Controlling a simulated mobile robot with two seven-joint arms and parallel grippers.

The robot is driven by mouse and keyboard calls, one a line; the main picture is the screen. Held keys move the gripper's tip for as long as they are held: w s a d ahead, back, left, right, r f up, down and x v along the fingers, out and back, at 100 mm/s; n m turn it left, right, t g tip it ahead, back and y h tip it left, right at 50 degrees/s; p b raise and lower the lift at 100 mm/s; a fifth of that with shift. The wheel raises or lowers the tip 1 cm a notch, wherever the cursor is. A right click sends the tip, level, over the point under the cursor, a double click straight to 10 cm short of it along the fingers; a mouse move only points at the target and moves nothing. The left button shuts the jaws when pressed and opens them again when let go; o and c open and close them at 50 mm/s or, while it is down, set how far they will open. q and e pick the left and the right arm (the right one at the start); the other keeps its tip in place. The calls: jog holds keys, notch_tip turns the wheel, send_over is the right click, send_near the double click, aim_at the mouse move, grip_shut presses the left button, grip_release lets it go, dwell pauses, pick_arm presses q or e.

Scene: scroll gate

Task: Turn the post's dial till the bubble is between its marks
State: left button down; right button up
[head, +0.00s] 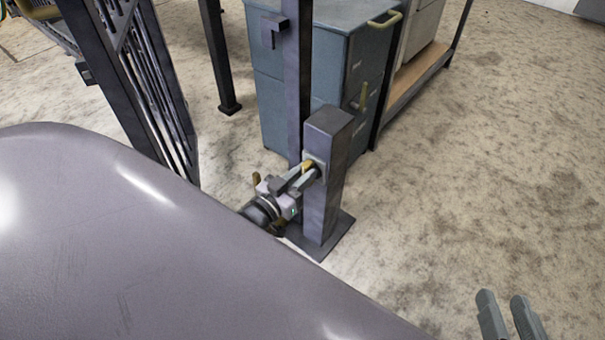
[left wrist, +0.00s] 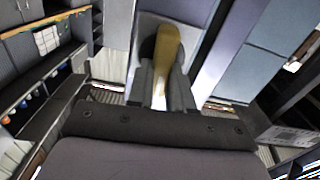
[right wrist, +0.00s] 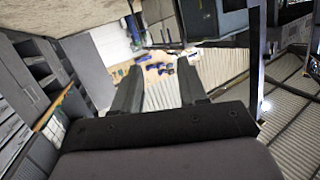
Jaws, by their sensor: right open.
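The post (head: 324,190) is a dark square upright on a flat base plate. A pale plate with a brass dial handle (head: 307,166) is on its side facing my left arm. My left gripper (head: 309,171) reaches the post, its fingers closed around the handle. In the left wrist view the brass handle (left wrist: 166,50) stands between the two fingers, in front of a dark round part. I cannot make out a bubble or its marks in any view. My right gripper (head: 510,303) is open and empty at the lower right, far from the post.
A barred dark gate (head: 150,75) stands at the left. A blue-grey cabinet (head: 318,55) is just behind the post, with a shelf unit (head: 420,70) beside it. A large smooth grey surface fills the lower left. The floor (head: 490,180) to the right is clear.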

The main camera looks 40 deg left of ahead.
pick_arm(q)
jog(key=shift+r+m+p, duration=0.2)
jog(key=shift+m+p, duration=0.1)
jog(key=shift+p, duration=0.2)
jog(key=shift+m+p, duration=0.3)
jog(key=shift+w+d+f+m, duration=0.1)
jog(key=shift+f+m, duration=0.05)
jog(key=shift+m, duration=0.25)
pick_arm(e)
jog(key=shift+w+a+f+m+g+y, duration=0.15)
jog(key=shift+a+m+g+y, duration=0.15)
jog(key=shift+a+g, duration=0.15)
pick_arm(q)
jog(key=c, duration=1)
grip_release()
